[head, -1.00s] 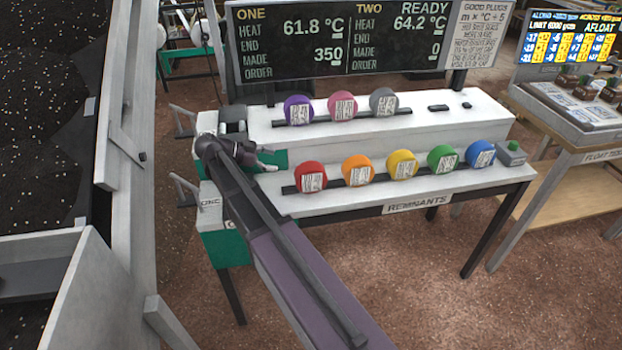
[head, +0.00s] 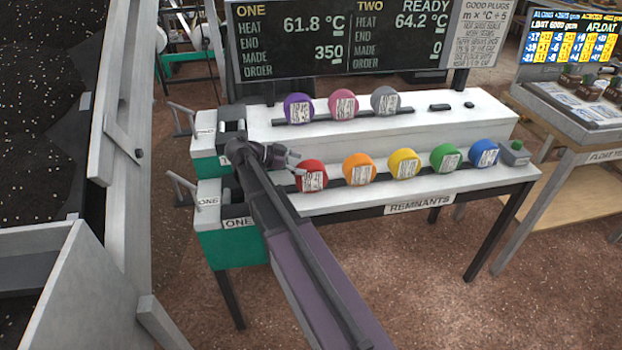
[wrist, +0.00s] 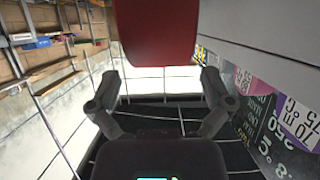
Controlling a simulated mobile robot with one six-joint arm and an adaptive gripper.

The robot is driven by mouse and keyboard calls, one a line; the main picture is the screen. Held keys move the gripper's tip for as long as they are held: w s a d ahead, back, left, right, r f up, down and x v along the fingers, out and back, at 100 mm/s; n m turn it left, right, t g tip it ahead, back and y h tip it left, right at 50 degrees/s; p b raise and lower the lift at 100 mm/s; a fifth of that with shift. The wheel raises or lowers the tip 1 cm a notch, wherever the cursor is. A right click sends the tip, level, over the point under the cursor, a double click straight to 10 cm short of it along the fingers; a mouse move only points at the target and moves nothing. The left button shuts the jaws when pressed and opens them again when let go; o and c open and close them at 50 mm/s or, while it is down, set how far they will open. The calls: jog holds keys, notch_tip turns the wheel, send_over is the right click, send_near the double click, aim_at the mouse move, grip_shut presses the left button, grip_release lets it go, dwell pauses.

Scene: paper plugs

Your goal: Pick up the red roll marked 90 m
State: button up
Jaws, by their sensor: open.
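The red roll (head: 312,176) stands at the left end of the lower rack, with a white label too small to read. My gripper (head: 295,164) is just to its left, fingers pointing at it, at about its upper part. In the wrist view the red roll (wrist: 155,32) fills the top middle, lying ahead of and between the two spread fingers of my gripper (wrist: 160,82). The fingers are open with nothing between their tips that I can see. I cannot tell whether a finger touches the roll.
An orange roll (head: 359,169) stands right of the red one, then yellow, green and blue rolls. Purple (head: 298,108), pink and grey rolls stand on the upper shelf behind. A dark display board (head: 340,40) rises behind the bench.

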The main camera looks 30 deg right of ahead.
jog(key=shift+b+x, duration=0.95)
jog(key=shift+x, duration=1.6)
jog(key=c, duration=1.1)
